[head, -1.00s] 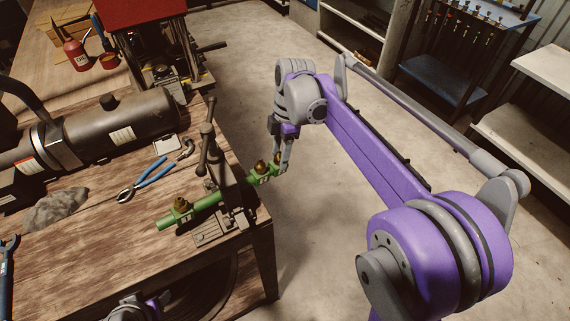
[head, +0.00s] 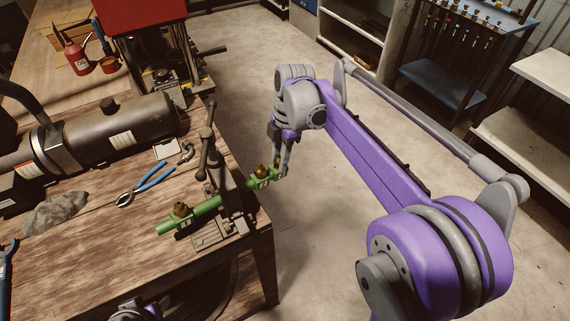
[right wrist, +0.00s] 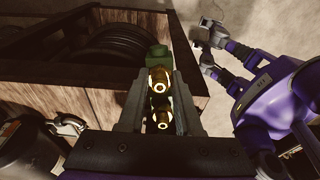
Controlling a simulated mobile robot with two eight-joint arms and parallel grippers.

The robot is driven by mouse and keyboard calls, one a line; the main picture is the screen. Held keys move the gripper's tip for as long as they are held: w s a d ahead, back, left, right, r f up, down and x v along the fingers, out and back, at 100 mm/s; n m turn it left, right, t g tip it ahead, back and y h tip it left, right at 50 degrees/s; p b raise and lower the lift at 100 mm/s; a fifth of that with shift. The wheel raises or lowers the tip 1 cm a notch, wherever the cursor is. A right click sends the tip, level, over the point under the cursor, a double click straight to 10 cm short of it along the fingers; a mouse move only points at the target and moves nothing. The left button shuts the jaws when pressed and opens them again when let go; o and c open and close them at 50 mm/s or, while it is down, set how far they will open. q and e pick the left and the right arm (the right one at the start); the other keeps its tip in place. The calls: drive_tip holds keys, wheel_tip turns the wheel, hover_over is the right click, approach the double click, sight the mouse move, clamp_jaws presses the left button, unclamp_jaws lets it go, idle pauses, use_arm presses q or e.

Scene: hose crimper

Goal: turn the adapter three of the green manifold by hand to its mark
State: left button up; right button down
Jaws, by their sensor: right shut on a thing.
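The green manifold (head: 206,208) is clamped in the vise on the bench, with brass adapters on it. One adapter (head: 181,209) stands near its left end and another (head: 262,169) near its right end. My right gripper (head: 279,166) points down at the right end, shut on the end adapter, which its fingers mostly hide. In the right wrist view two brass adapters, one farther (right wrist: 158,80) and one nearer (right wrist: 163,118), show between the fingers. The mark cannot be made out. My left gripper (right wrist: 206,47) is low beside the bench; its jaw state is unclear.
The vise (head: 222,190) with its upright handle stands close to the left of my right gripper. Blue pliers (head: 146,186), a grey rag (head: 55,211) and a dark cylinder (head: 110,130) lie on the bench.

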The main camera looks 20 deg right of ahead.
drive_tip(key=n, duration=1.1)
drive_tip(key=c, duration=0.7)
unclamp_jaws()
drive_tip(key=shift+c, duration=0.2)
drive_tip(key=shift+w+d+r+p, duration=0.1)
drive_tip(key=shift+d+r+p, duration=0.1)
drive_tip(key=shift+r+p, duration=0.8)
drive_tip(key=shift+w+d+r+p, duration=0.15)
drive_tip(key=shift+r+p, duration=0.25)
drive_tip(key=shift+r, duration=1.15)
use_arm(q)
drive_tip(key=r, duration=0.1)
drive_tip(key=w+r, duration=0.1)
drive_tip(key=r, duration=0.1)
drive_tip(key=shift+w+r, duration=0.3)
drive_tip(key=shift+r, duration=0.1)
use_arm(e)
drive_tip(key=shift+s+f, duration=0.1)
use_arm(q)
drive_tip(key=shift+s, duration=0.1)
use_arm(e)
drive_tip(key=shift+s, duration=0.1)
